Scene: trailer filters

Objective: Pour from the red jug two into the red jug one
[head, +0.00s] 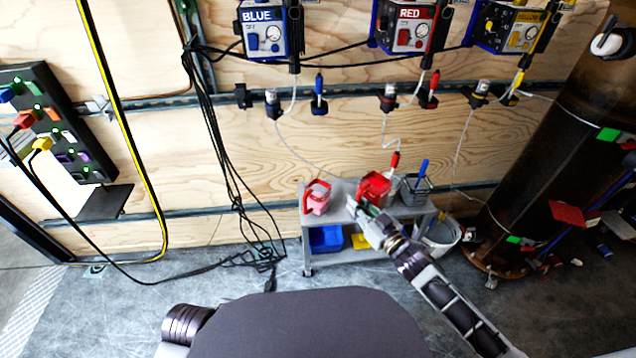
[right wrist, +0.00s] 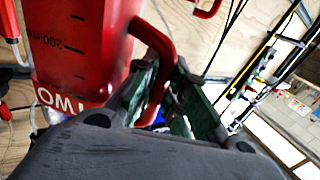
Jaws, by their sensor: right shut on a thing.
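Red jug two (head: 373,186) is at the top of the small grey cart, in the middle. In the right wrist view its red body (right wrist: 80,45) fills the upper left, with a "TWO" label and a volume scale. My right gripper (head: 362,208) is shut on its handle (right wrist: 158,60), with green finger pads on either side. I cannot tell whether the jug touches the cart top. The other red jug (head: 316,198), which I take as red jug one, stands upright to its left on the cart, its label unreadable. My left gripper is not in view.
The grey cart (head: 341,216) stands against the plywood wall, with a blue bin (head: 325,239) on its lower shelf. A grey container with a blue-handled tool (head: 423,169) is right of jug two. A white bucket (head: 441,235) and a dark cylinder (head: 560,130) are further right.

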